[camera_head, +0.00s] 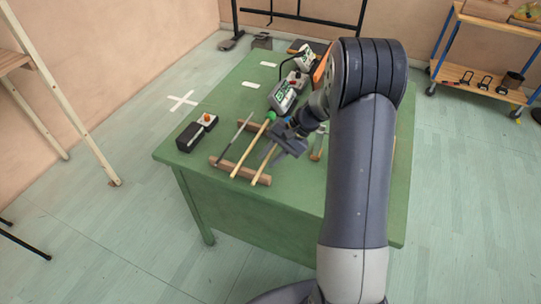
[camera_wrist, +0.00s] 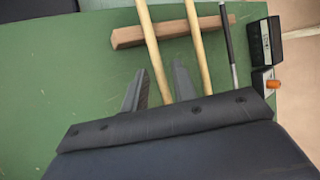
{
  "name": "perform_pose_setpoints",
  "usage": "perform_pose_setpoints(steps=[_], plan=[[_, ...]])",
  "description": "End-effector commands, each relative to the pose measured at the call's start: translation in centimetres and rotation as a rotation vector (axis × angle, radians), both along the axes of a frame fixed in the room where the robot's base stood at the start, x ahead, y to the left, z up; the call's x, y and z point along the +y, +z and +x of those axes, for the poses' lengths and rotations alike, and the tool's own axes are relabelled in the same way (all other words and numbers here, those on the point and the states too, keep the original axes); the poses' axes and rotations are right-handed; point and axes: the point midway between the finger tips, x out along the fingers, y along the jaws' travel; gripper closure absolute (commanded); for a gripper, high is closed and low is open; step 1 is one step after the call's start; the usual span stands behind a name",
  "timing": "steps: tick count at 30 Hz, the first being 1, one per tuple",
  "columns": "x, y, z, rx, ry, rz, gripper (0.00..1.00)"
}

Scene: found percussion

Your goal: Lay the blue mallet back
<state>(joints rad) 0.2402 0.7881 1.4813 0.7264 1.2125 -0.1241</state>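Several sticks lie across a wooden rest bar (camera_head: 236,172) on a green table (camera_head: 190,155). One pale stick has a green head (camera_head: 271,116). A dark stick (camera_head: 236,136) lies to its left. Another pale stick (camera_head: 264,168) lies to its right; its far end is hidden by my gripper, so I see no blue head. My gripper (camera_head: 284,147) is low over this stick. In the wrist view, my gripper (camera_wrist: 158,88) is open, with that pale stick (camera_wrist: 152,45) passing between its fingers. I cannot tell whether they touch it.
A black box with an orange knob (camera_head: 197,132) sits left of the sticks; the knob also shows in the wrist view (camera_wrist: 273,84). A wooden-handled tool (camera_head: 317,150) lies right of my gripper. Grey devices (camera_head: 284,95) stand behind. The table's front right is clear.

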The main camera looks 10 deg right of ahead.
Motion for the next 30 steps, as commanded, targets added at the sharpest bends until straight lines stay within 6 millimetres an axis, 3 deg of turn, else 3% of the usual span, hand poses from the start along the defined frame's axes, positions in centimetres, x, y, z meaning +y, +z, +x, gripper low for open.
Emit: perform_pose_setpoints(steps=[13,24,30], plan=[[-0.7,0.8,0.1,-0.002,-0.001,0.000,0.66],[-5.3,6.1,0.3,-0.004,-0.002,-0.001,0.66],[-6.7,7.9,0.3,-0.001,-0.001,0.000,0.66]])
